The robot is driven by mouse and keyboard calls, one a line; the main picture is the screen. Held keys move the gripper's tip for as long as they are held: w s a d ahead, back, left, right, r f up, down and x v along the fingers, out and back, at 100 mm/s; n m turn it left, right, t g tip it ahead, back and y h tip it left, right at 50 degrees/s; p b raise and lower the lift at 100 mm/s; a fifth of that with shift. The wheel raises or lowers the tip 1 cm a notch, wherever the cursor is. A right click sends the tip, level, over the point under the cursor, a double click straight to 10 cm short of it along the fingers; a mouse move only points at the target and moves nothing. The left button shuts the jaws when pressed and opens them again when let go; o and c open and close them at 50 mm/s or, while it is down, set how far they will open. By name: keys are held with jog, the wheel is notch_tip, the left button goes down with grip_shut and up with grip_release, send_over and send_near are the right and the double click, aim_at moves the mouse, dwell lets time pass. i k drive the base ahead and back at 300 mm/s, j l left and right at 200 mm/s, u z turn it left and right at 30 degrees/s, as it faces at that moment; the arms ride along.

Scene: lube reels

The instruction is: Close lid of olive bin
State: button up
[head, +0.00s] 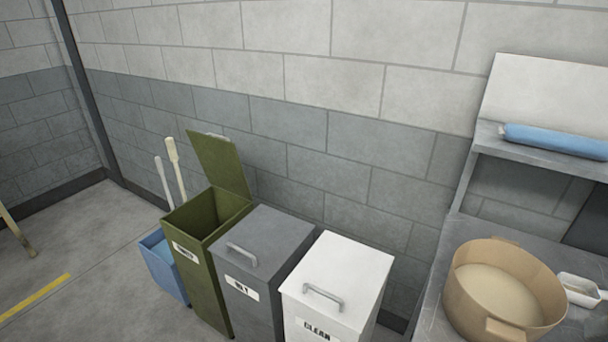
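The olive bin (205,273) stands against the block wall, left of a grey bin. Its lid (218,161) is raised and leans back toward the wall, so the bin's mouth is open. The inside looks empty as far as I can see; its bottom is hidden. A white label is on the bin's front, its text too small to read surely. My gripper is not in view.
A grey bin (265,246) and a white bin (340,281), both lidded shut, stand to the right. A blue bin (162,266) with pale handles sits left. A workbench with a tan tub (505,290) is at right. Floor at left is mostly clear.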

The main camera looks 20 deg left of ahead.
aim_at(218, 158)
jog(key=u, duration=1.6)
jog(key=i+j+z, duration=0.3)
jog(key=i+j, duration=0.3)
jog(key=i, duration=0.15)
jog(key=i+j+z, duration=0.3)
jog(key=i+j, duration=0.35)
jog(key=j, duration=0.1)
